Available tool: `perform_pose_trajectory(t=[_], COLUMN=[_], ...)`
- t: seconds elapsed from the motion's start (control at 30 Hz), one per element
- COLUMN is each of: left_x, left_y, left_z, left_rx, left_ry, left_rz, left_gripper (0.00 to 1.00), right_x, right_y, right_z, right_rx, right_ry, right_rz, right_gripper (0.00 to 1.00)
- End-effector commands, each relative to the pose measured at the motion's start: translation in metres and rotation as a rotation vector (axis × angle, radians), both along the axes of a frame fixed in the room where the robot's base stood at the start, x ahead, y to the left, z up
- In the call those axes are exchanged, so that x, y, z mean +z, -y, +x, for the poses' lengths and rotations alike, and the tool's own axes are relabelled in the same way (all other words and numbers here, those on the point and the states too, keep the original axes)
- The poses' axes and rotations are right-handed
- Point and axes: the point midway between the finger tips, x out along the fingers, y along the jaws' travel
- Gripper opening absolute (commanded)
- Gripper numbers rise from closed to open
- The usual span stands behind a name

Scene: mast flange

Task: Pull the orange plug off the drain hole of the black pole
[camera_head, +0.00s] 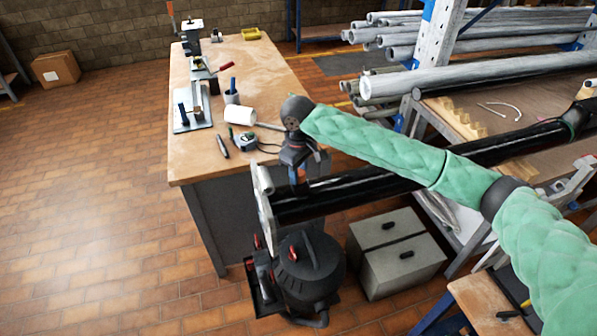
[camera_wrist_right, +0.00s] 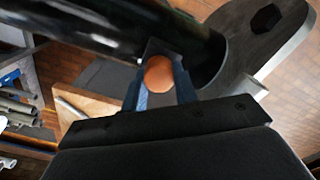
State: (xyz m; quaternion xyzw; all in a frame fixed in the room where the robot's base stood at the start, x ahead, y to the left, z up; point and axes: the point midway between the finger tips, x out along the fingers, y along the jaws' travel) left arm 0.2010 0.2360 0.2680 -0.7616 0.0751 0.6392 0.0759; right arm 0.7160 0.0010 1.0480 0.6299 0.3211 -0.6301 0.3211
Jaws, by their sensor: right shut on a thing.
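The black pole (camera_head: 345,194) runs from a flange plate (camera_head: 266,214) at its near left end up to the right. My right gripper (camera_head: 298,179) points down at the pole's top side, close to the flange end. In the right wrist view the orange plug (camera_wrist_right: 158,74) sits between the two fingers, and the gripper is shut on it. The pole (camera_wrist_right: 110,32) and flange plate (camera_wrist_right: 262,38) show just beyond the fingers. The drain hole is hidden, and I cannot tell whether the plug is still seated in it. My left gripper is not in view.
A wooden workbench (camera_head: 240,75) with tools stands left of the flange. A rack of grey pipes (camera_head: 480,68) is at the back right.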

Motion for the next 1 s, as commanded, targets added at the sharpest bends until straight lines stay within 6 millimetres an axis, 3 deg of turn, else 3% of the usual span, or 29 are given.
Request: perform_pose_trajectory(t=[1.0], left_x=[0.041], left_y=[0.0], left_z=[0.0], left_rx=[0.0], left_ry=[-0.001], left_rz=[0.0], left_gripper=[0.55], right_x=[0.043], right_y=[0.0], right_z=[0.0], right_rx=[0.0], right_ry=[0.0], right_rz=[0.0], right_gripper=[0.07])
